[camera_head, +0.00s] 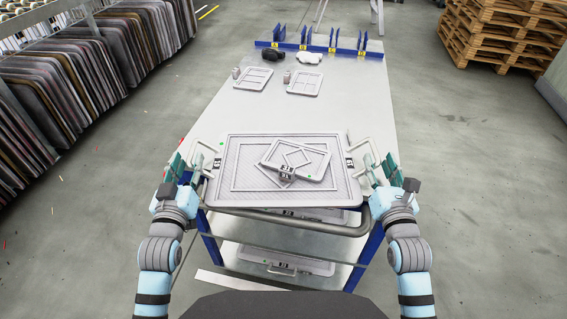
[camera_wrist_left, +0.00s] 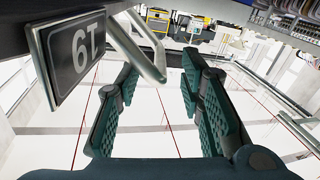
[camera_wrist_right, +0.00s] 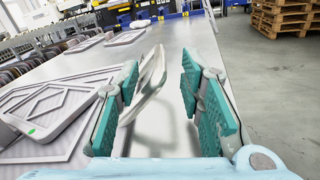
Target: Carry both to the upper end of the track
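A large grey framed panel (camera_head: 245,190) with a loop handle on each side lies flat at the near end of the table (camera_head: 345,100). A smaller grey frame (camera_head: 322,163) lies askew on top of it. My left gripper (camera_head: 181,170) is open at the left handle (camera_head: 205,150); in the left wrist view the handle's end (camera_wrist_left: 150,62) shows near my spread fingertips (camera_wrist_left: 158,68). My right gripper (camera_head: 380,170) is open at the right handle (camera_head: 362,148); in the right wrist view that handle (camera_wrist_right: 149,80) shows between the spread fingers, nearer the left one.
Two small frames (camera_head: 254,79) (camera_head: 304,83) lie farther up the table, near a black item (camera_head: 272,55) and a white item (camera_head: 309,57). A blue rack (camera_head: 320,48) spans the far end. The table's middle is clear. Pallets (camera_head: 510,30) stand right, panel racks (camera_head: 60,80) left.

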